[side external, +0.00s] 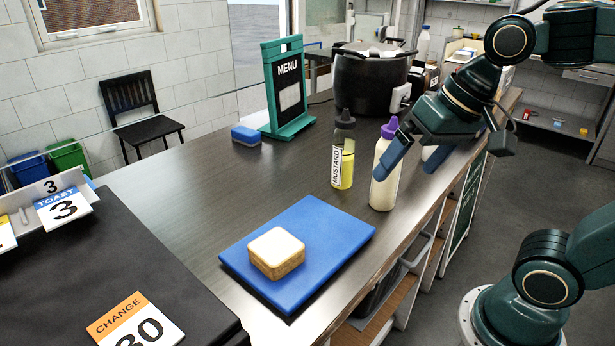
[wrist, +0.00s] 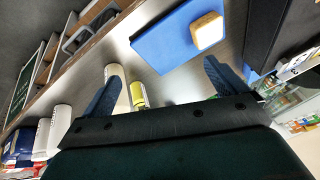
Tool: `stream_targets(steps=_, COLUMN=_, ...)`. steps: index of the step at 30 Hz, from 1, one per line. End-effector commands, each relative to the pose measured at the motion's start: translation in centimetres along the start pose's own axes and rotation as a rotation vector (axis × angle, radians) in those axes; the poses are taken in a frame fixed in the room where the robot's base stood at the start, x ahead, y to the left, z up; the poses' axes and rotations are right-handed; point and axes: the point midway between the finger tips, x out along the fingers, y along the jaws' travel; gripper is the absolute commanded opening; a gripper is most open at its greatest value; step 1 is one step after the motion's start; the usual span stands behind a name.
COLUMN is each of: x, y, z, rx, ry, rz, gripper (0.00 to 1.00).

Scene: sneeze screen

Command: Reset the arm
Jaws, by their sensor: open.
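My gripper (side external: 430,158) is open and empty, at the right part of the counter beside a cream bottle with a purple cap (side external: 383,180). In the side view one blue finger overlaps that bottle; I cannot tell whether it touches. In the wrist view my gripper (wrist: 162,80) shows its two blue fingers spread wide, with nothing held between them. The cream bottle (wrist: 114,72) and the yellow mustard bottle (wrist: 138,95) show beyond the fingers. In the side view the mustard bottle (side external: 343,165) stands upright just left of the cream bottle.
A blue board (side external: 340,235) carries a slice-shaped piece of bread (side external: 277,253) at the counter front. A green menu stand (side external: 283,90), a blue sponge (side external: 246,135) and a large black pot (side external: 370,80) stand farther back. The counter (side external: 200,200) is clear left of the bottles.

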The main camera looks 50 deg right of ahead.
Motion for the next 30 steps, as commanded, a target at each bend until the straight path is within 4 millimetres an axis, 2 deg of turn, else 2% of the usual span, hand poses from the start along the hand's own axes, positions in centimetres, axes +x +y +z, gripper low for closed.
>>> stream_targets(steps=6, x=-0.5, y=2.4, z=2.1, rx=-0.215, ry=0.062, rz=0.04, gripper=0.97)
stream_targets(steps=12, x=-0.6, y=3.7, z=3.2, rx=-0.333, ry=0.089, rz=0.068, gripper=0.97)
stream_targets(steps=30, x=-0.5, y=4.0, z=3.4, rx=-0.361, ry=0.092, rz=0.075, gripper=0.97)
